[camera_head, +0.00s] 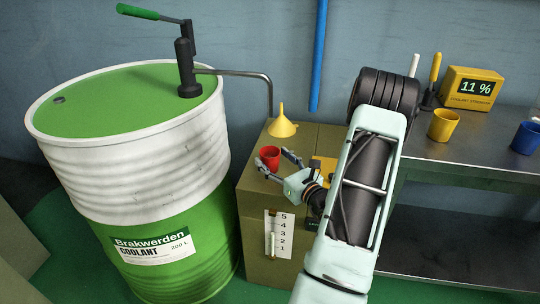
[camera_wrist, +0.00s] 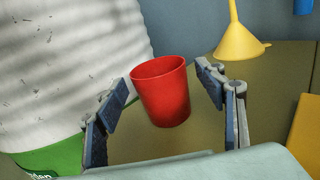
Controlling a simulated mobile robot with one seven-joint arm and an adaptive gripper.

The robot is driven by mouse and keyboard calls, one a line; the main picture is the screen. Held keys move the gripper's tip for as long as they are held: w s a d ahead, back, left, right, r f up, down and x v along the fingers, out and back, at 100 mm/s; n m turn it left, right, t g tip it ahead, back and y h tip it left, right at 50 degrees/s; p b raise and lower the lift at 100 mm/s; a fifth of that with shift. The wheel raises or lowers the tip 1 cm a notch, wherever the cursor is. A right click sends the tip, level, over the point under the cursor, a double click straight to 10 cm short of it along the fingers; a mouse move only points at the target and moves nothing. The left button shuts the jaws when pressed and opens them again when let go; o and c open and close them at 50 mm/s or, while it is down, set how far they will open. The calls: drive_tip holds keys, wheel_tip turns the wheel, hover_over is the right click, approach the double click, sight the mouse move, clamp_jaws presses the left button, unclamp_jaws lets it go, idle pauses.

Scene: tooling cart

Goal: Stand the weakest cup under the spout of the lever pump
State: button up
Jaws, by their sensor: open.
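A red cup (camera_head: 270,158) stands upright on the olive cabinet top, below the end of the bent spout (camera_head: 268,92) in the head view; exact alignment in depth is unclear. The lever pump (camera_head: 186,70) with a green handle sits on the coolant drum. My gripper (camera_head: 279,163) is open around the red cup. In the wrist view the red cup (camera_wrist: 162,92) is between the open fingers (camera_wrist: 161,95), with gaps on both sides. A yellow cup (camera_head: 443,126) and a blue cup (camera_head: 526,138) stand on the metal bench. A display (camera_head: 472,88) labelled coolant strength reads 11 %.
A yellow funnel (camera_head: 282,122) stands behind the red cup on the cabinet (camera_head: 258,220). The white and green drum (camera_head: 140,170) is close on the left. A yellow object (camera_head: 322,167) beside my wrist is partly hidden. Tools stand on the bench (camera_head: 480,150) behind my arm.

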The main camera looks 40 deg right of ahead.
drive_tip(key=s, duration=0.3)
drive_tip(key=s+p, duration=0.1)
drive_tip(key=s, duration=0.6)
drive_tip(key=shift+a+p, duration=0.3)
